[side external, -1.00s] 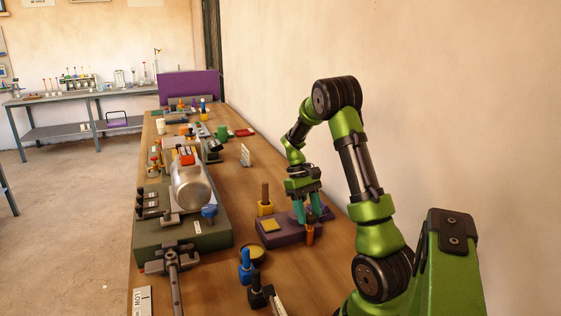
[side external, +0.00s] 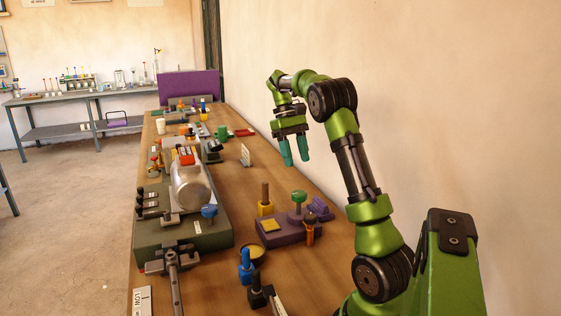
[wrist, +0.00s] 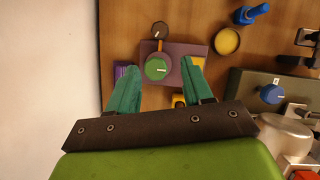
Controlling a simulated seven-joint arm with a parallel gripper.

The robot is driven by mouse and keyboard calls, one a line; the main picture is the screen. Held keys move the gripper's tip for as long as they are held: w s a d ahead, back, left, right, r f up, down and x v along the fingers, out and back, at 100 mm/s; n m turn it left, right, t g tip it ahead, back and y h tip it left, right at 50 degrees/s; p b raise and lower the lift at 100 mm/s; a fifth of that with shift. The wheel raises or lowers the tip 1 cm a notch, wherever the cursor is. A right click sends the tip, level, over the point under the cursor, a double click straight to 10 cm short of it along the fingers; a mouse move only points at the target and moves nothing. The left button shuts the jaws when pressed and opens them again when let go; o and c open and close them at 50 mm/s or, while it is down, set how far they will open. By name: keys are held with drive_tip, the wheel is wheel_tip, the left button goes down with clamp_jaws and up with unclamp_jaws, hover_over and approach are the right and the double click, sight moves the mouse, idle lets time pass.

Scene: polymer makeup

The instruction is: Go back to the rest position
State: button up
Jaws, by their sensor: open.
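My gripper (side external: 294,152) is open and empty, with teal fingers pointing down, raised well above the wooden table (side external: 285,205). It hangs over the far side of a purple block (side external: 280,232) that holds several items.
A green machine bed with a silver cylinder (side external: 188,190) stands left of the purple block. The wall (side external: 440,110) is close on the right.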

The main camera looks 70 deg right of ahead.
drive_tip(key=shift+r, duration=0.2)
drive_tip(key=w+a+f+t+h, duration=0.15)
drive_tip(key=a+t, duration=0.55)
drive_tip(key=a, duration=1.3)
drive_tip(key=s+a+r+n+t+y, duration=0.1)
drive_tip(key=s+a+t, duration=0.3)
drive_tip(key=a, duration=1)
drive_tip(key=shift+s+a+r+n, duration=0.15)
drive_tip(key=shift+s+r+n, duration=0.3)
drive_tip(key=shift+s, duration=0.45)
